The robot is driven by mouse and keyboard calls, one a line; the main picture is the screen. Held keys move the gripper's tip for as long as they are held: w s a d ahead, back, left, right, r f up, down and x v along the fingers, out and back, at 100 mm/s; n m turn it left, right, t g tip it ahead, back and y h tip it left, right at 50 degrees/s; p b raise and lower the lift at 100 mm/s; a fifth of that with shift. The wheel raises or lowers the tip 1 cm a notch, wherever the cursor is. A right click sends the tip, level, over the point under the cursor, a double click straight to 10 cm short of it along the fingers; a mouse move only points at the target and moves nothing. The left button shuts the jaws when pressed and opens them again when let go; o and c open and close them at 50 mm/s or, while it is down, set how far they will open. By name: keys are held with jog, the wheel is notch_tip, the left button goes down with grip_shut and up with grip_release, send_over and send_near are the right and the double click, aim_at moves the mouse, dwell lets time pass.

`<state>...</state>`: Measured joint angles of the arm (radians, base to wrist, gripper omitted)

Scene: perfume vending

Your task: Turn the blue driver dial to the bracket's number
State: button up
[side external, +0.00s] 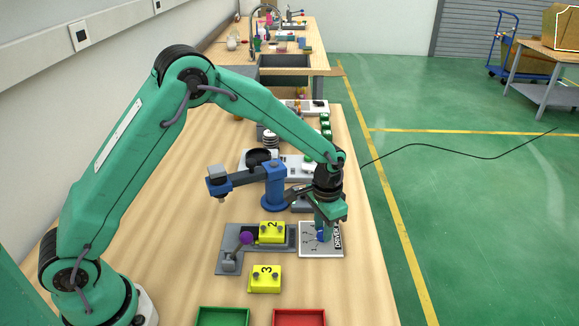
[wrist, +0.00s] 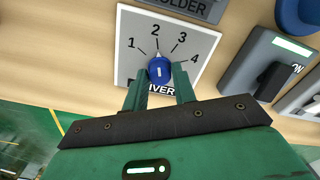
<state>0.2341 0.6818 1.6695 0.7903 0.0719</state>
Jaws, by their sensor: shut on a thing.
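The blue driver dial (wrist: 160,71) sits on a white plate (wrist: 131,60) marked 1 to 4. Its white tip points up at about the 2. My gripper (wrist: 160,82) has a green finger on each side of the dial and is shut on it. In the side external view my gripper (side external: 322,232) reaches down over the plate (side external: 321,252), and the dial is mostly hidden. A yellow bracket (side external: 271,232) marked 2 sits in a grey fixture (side external: 228,238) left of the plate. Another yellow bracket (side external: 265,279), marked 3, lies on the table in front.
A purple-knobbed clamp (side external: 246,237) is on the fixture. A blue arm-like driver stand (side external: 273,187) rises behind it. A green tray (side external: 222,317) and a red tray (side external: 299,318) are at the front. A grey switch box (wrist: 262,62) stands right of the plate in the wrist view.

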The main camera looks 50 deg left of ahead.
jog(key=o, duration=1)
jog(key=shift+r, duration=0.15)
jog(key=shift+r, duration=3.75)
